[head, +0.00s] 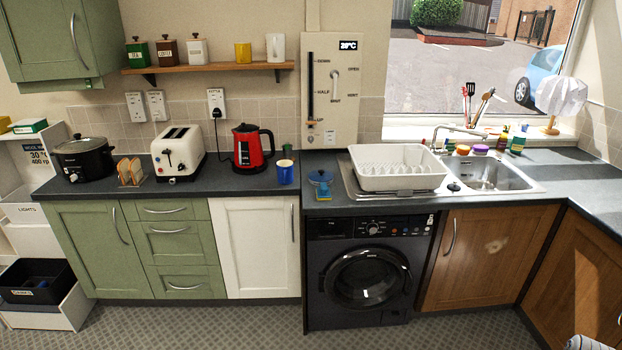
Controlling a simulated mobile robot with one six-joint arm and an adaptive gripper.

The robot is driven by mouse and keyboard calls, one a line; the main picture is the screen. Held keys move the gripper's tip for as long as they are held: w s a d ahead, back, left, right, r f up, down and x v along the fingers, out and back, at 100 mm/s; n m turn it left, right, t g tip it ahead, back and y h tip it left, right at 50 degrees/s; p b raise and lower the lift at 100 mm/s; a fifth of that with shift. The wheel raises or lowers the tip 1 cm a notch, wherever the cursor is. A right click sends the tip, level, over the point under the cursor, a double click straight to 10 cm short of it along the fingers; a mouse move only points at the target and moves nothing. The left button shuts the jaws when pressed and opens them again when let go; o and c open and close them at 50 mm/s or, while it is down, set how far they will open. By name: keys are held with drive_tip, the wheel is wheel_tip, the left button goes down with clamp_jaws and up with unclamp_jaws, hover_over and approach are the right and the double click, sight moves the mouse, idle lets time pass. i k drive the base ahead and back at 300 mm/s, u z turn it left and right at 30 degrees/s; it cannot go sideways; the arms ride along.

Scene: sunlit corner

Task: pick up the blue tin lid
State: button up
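A flat, round blue thing (320,177), which looks like the blue tin lid, lies on the dark worktop (325,158) left of the dish rack. It seems to have a small knob on top, but it is too small to be sure. A blue and yellow piece (323,193) lies just in front of it, close to the worktop's front edge. A blue mug or tin (285,172) stands a little to the left. My gripper is not in view.
The white dish rack (397,167) stands close on the right, by the sink (490,173). A red kettle (252,147), a toaster (178,153) and a black slow cooker (84,159) stand to the left. A washing machine (367,270) is below. The patterned floor in front is mostly clear.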

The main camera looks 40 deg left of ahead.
sight(317, 176)
drive_tip(key=u, duration=1.5)
drive_tip(key=i, duration=2.15)
drive_tip(key=z, duration=0.15)
